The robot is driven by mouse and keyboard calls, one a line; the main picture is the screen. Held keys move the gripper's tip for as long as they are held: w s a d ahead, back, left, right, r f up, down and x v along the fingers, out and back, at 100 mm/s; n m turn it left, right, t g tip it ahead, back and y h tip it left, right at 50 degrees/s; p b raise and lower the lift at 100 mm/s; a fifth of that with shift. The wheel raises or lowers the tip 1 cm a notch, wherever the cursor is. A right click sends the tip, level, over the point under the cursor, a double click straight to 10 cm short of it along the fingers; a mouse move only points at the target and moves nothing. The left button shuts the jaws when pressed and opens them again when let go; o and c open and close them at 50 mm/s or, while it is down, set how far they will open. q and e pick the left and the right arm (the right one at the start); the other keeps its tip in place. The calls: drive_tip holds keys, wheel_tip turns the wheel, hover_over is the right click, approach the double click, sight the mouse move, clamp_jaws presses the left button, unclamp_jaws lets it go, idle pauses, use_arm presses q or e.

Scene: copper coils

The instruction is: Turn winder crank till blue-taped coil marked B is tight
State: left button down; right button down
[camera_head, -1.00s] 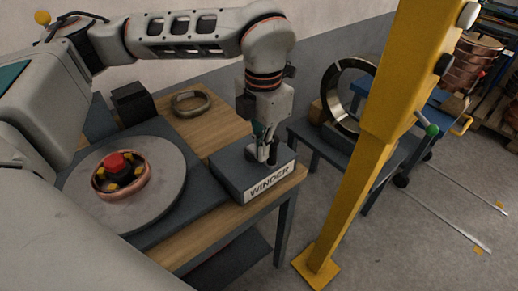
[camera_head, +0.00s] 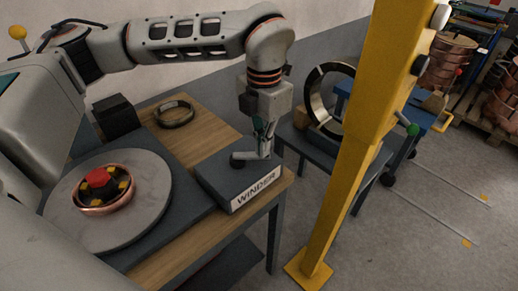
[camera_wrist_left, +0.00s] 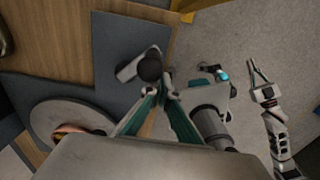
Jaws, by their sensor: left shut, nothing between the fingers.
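The winder (camera_head: 245,186) is a dark box with a white "WINDER" label at the table's front right corner. Its grey crank (camera_head: 240,158) is on top; in the left wrist view the crank (camera_wrist_left: 133,66) ends in a round black knob (camera_wrist_left: 150,68). My left gripper (camera_head: 265,154) points down over the box, shut and empty, its fingertips close by the knob; I cannot tell if they touch. A copper coil (camera_head: 106,206) lies around a red-and-yellow hub on the grey turntable (camera_head: 150,212). No blue tape or B mark shows. My right gripper (camera_wrist_left: 265,80) seems to show in the left wrist view, small.
A dark ring (camera_head: 176,115) and a black box (camera_head: 116,115) are at the table's back. A yellow post (camera_head: 350,180) stands just right of the winder. Behind it is a side table with a large upright ring (camera_head: 316,98).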

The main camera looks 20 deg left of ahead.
use_arm(q)
drive_tip(key=shift+w, duration=0.35)
drive_tip(key=shift+w+a+r, duration=0.1)
drive_tip(key=shift+w+a, duration=0.05)
drive_tip(key=shift+w, duration=0.4)
drive_tip(key=shift+w+a+r, duration=0.1)
drive_tip(key=shift+w+a, duration=0.05)
drive_tip(key=shift+w, duration=0.4)
drive_tip(key=shift+w+a+f, duration=0.1)
drive_tip(key=shift+w+f, duration=0.1)
drive_tip(key=shift+w, duration=0.2)
drive_tip(key=shift+s, duration=0.1)
drive_tip(key=shift+w+a+p, duration=0.3)
drive_tip(key=shift+w+a, duration=0.6)
drive_tip(key=shift+w, duration=0.2)
drive_tip(key=shift+a, duration=0.1)
